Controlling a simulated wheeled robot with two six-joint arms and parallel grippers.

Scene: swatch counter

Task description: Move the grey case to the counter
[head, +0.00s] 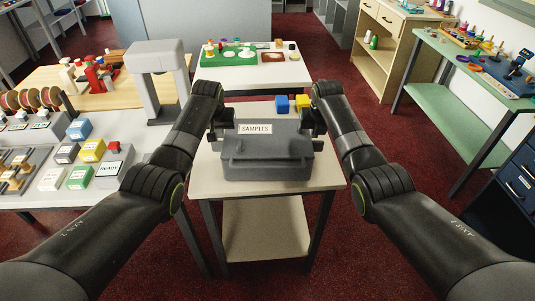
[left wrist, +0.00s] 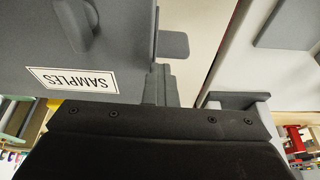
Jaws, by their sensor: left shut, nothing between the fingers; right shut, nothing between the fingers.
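The grey case (head: 267,153) sits closed on a small pale-topped table (head: 205,182) in the middle of the head view, with a white SAMPLES label on its lid. It fills the upper left of the left wrist view (left wrist: 120,40), where a grey tab (left wrist: 173,45) sticks out from its side. My left gripper (head: 217,131) is shut and empty at the case's left side, close to that tab. My right gripper (head: 314,131) is shut and empty at the case's right side. I cannot tell whether either gripper touches the case.
A light counter (head: 105,191) with coloured blocks and a grey stand (head: 155,60) is at left. A white table (head: 255,79) stands behind. Red carpet lies open at right.

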